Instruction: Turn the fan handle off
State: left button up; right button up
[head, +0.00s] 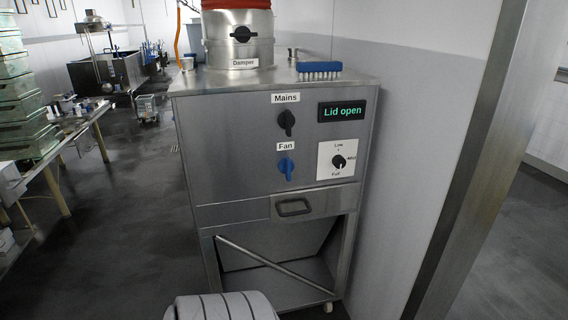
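The blue fan handle (286,168) is on the front panel of a steel cabinet (225,150), under a white label reading "Fan". Its grip appears to point roughly up and down. Above it is the black Mains handle (287,122), under its own label. To the right are a display (342,111) reading "Lid open" in green and a black dial (338,162) marked Low, Mid and Full. Neither of my grippers shows in the head view.
A brush with a blue back (319,68) lies on the cabinet top beside the round Damper duct (238,40). A drawer handle (293,207) sticks out below the panel. A table with green crates (22,110) stands at left. A wall and metal post (470,150) are at right.

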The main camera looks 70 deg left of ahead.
aim_at(286, 165)
jog(key=u, duration=0.75)
jog(key=i, duration=0.95)
jog(key=u, duration=0.8)
